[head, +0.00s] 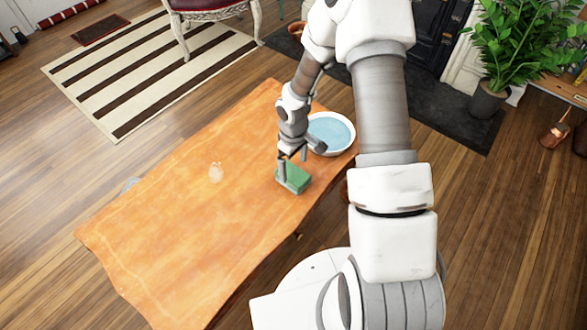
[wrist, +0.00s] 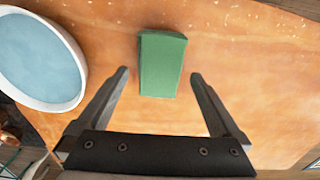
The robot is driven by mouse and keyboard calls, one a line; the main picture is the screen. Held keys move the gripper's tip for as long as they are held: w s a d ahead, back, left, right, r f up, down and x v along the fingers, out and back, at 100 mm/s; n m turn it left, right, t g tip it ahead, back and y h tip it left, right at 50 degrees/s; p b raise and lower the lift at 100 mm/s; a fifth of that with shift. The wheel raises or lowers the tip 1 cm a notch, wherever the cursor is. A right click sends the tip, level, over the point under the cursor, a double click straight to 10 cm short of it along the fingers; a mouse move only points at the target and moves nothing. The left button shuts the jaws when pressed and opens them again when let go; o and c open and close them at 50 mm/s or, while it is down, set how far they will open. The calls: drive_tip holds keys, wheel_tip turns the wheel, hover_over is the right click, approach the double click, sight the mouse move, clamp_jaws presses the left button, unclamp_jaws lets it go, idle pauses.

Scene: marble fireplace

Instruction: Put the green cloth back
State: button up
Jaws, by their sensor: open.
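The green cloth (head: 293,178) is a small folded block lying on the orange-covered table (head: 190,220). In the wrist view the green cloth (wrist: 161,65) lies flat, a little beyond the fingertips and roughly centred between them. My gripper (head: 293,157) is above the cloth in the head view. In the wrist view my gripper (wrist: 159,75) is open, with nothing between its fingers. Part of the cloth's far side is hidden by the gripper in the head view.
A white basin (head: 341,148) of blue water stands close to the cloth; it also shows in the wrist view (wrist: 74,88). The table's left part is mostly bare. A potted plant (head: 488,103) stands on the floor.

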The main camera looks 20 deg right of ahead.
wheel_tip(320, 180, up, 7)
drive_tip(key=p, duration=0.2)
wheel_tip(320, 180, up, 12)
drive_tip(key=m+t+h, duration=0.1)
hover_over(293, 173)
drive_tip(key=d, duration=0.2)
drive_tip(key=s+r+m+t, duration=0.25)
drive_tip(key=s+r, duration=0.35)
drive_tip(key=r, duration=0.5)
drive_tip(key=s+a+r+m+t+y, duration=0.1)
drive_tip(key=s+a+r+m+t, duration=0.1)
drive_tip(key=s+r, duration=0.9)
drive_tip(key=shift+s+r+m, duration=0.15)
drive_tip(key=shift+s+m, duration=0.7)
drive_tip(key=shift+s, duration=0.85)
